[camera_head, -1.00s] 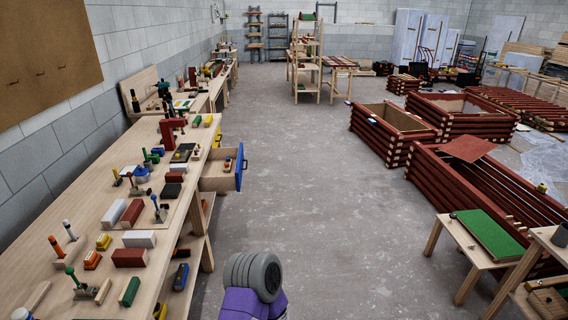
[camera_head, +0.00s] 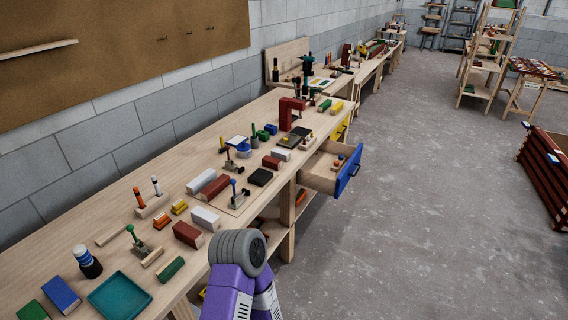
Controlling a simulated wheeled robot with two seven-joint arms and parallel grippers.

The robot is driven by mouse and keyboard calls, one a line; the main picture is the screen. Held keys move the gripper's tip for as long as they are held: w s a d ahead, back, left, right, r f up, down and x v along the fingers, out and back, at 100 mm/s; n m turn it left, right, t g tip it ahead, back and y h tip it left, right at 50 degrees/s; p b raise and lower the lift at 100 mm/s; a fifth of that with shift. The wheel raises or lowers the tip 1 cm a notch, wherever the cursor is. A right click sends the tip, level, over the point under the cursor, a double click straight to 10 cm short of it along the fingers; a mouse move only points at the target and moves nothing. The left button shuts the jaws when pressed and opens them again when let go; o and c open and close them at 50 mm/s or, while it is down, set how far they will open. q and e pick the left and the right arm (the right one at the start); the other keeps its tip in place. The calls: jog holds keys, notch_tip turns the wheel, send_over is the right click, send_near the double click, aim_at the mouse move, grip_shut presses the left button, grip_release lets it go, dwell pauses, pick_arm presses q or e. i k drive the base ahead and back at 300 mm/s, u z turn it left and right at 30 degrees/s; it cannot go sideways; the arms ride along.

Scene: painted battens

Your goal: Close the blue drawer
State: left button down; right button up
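The blue drawer (camera_head: 348,172) has a blue front and pale wooden sides. It stands pulled out from the right side of the long workbench (camera_head: 110,209), and small orange and wooden items lie inside it. A purple arm of mine with a grey round joint rises at the bottom centre, nearer than the drawer and apart from it. I cannot tell which arm it is. Neither gripper's fingers show in the view.
A yellow drawer front (camera_head: 340,130) shows beyond the blue one. Grey floor (camera_head: 430,230) to the right is clear. Red battens (camera_head: 545,165) stand at the right edge.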

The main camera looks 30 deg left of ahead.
aim_at(318, 173)
jog(key=u, duration=0.25)
jog(key=i, duration=2.9)
jog(key=u, duration=0.85)
